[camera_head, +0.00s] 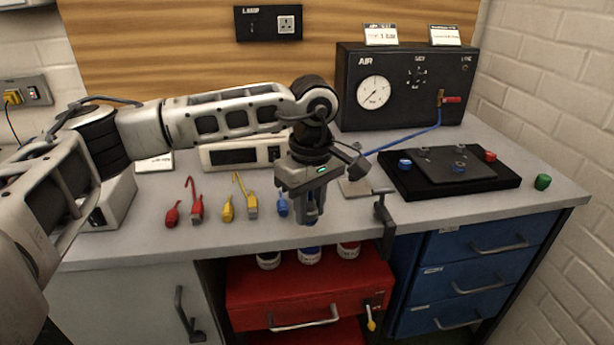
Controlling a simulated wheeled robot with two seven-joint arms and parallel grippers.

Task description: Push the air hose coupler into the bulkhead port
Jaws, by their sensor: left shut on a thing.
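My left gripper (308,215) points down over the front middle of the bench and is shut. What it holds is mostly hidden by its fingers and body. A thin blue air hose (405,138) runs from the black air box (400,88) down to the left and passes behind the gripper, so the held thing looks to be the air hose coupler. I cannot make out the bulkhead port clearly. A black panel (395,180) with several small fittings and blue and red caps lies right of the gripper. My right gripper is not in view.
Red connectors (172,214), yellow connectors (228,208) and a blue one (282,205) lie left of the gripper. A clamp (383,210) grips the bench's front edge. A green cap (543,182) stands at the far right.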

